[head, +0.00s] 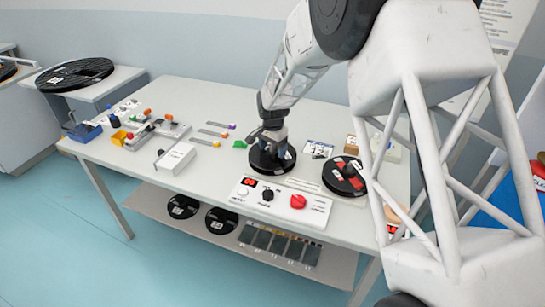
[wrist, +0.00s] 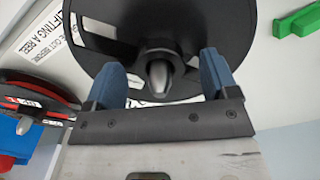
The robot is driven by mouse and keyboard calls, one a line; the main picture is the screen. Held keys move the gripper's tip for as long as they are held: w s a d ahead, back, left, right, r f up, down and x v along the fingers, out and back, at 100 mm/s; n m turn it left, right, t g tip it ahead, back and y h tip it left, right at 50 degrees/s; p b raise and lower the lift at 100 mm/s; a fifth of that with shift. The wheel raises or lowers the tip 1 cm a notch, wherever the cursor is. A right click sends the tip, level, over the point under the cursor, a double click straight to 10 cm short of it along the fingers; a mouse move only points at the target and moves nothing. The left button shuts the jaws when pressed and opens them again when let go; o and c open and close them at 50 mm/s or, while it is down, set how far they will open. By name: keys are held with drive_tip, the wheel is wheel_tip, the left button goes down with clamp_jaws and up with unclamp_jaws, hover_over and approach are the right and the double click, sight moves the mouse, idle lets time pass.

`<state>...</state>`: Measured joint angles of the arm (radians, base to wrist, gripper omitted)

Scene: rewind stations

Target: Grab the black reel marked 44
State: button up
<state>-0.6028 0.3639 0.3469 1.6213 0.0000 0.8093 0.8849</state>
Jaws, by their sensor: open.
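A black reel (head: 262,162) lies flat on the table under my gripper (head: 271,138). The same reel fills the top of the wrist view (wrist: 215,25), with a grey metal post (wrist: 158,75) at its hub. My gripper's two blue fingers (wrist: 163,82) are apart, one on each side of the hub. I cannot tell if they touch it. White labels show on this reel, but I cannot read a 44. A second black reel with red patches (head: 345,177) sits to the right. Two more black reels, one left (head: 182,207) and one right (head: 221,220), stand on the lower shelf; their marks are too small to read.
A white control box (head: 280,204) with a red knob stands in front of the reel. A green block (head: 240,144) is left of it. A white box (head: 175,158) and small coloured parts fill the table's left. A large black reel (head: 75,74) lies on a side cabinet.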

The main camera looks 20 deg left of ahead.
drive_tip(key=shift+f, duration=0.25)
idle(0.3)
drive_tip(key=c, duration=1.1)
drive_tip(key=shift+r, duration=0.15)
drive_tip(key=shift+c, duration=0.2)
drive_tip(key=shift+r, duration=4.9)
